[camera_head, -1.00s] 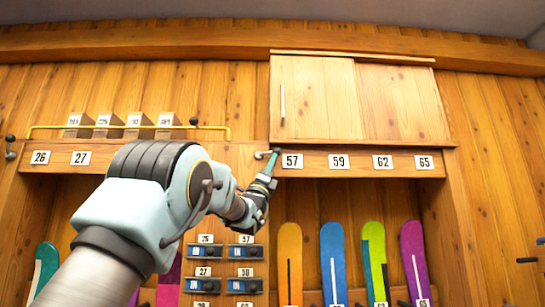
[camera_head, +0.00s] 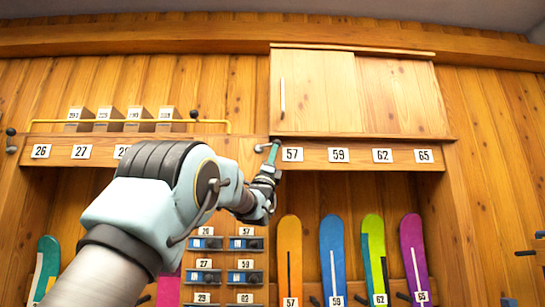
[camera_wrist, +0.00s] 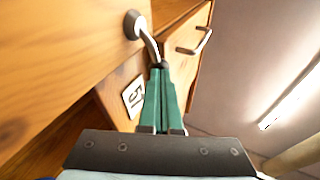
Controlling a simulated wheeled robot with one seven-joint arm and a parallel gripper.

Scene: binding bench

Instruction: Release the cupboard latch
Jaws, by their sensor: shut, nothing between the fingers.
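The wooden cupboard (camera_head: 400,95) is high on the wall, its doors shut. The latch (camera_head: 262,148) is a small metal lever on the wooden rail at the cupboard's lower left corner. In the wrist view the latch (camera_wrist: 148,42) runs from a round dark mount down to my fingertips. My gripper (camera_head: 275,146) points up at the latch from below, its green fingers shut with nothing between them. In the wrist view my gripper (camera_wrist: 160,68) has its tips at the latch's free end; they look touching, but I cannot be sure.
A vertical bar handle (camera_head: 282,96) is on the left door; it also shows in the wrist view (camera_wrist: 195,42). A yellow rail (camera_head: 130,122) with grey boxes is to the left. Several coloured boards (camera_head: 332,255) stand below, beside small labelled drawers (camera_head: 245,262).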

